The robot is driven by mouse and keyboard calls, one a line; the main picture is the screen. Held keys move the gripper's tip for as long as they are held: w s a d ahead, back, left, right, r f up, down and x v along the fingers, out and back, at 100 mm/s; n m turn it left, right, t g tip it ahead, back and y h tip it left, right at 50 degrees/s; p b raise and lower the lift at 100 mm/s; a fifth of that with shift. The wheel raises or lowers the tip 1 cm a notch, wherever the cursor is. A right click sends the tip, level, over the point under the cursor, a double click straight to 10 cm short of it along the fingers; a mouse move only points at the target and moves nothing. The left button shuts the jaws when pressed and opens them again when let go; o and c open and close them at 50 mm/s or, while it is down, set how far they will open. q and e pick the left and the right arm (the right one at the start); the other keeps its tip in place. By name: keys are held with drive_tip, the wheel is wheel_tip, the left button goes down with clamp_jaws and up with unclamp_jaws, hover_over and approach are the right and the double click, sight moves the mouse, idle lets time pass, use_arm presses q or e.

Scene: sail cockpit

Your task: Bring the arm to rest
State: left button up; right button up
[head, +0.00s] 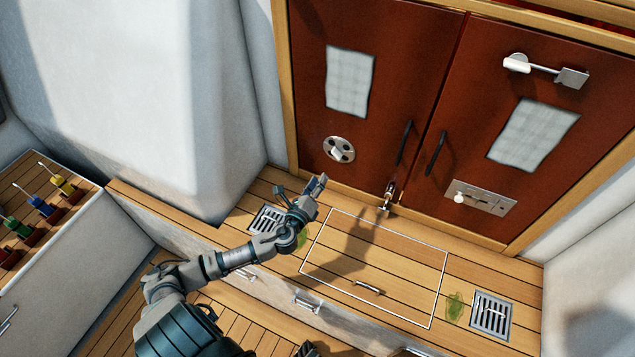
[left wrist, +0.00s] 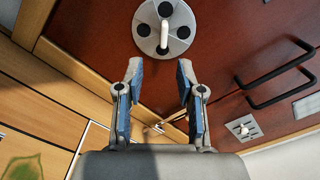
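My left arm (head: 238,258) reaches in from the lower left over the wooden bench. My left gripper (head: 302,188) is raised above the bench in front of the red-brown cabinet doors. In the left wrist view the left gripper (left wrist: 158,85) has its two blue-padded fingers apart with nothing between them. A round metal plate with a white knob (left wrist: 165,28) lies beyond the fingertips there, and the same knob plate (head: 339,150) is on the left door in the head view. I see no right gripper that I can make out clearly.
The doors have black handles (head: 405,142) and a metal latch (head: 388,196) at the bottom. The bench has a white-outlined hatch (head: 410,265), a right drain grate (head: 491,315) and a green leaf-like thing (head: 455,307). Coloured-handled items (head: 42,207) stand at the left.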

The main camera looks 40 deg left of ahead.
idle(0.3)
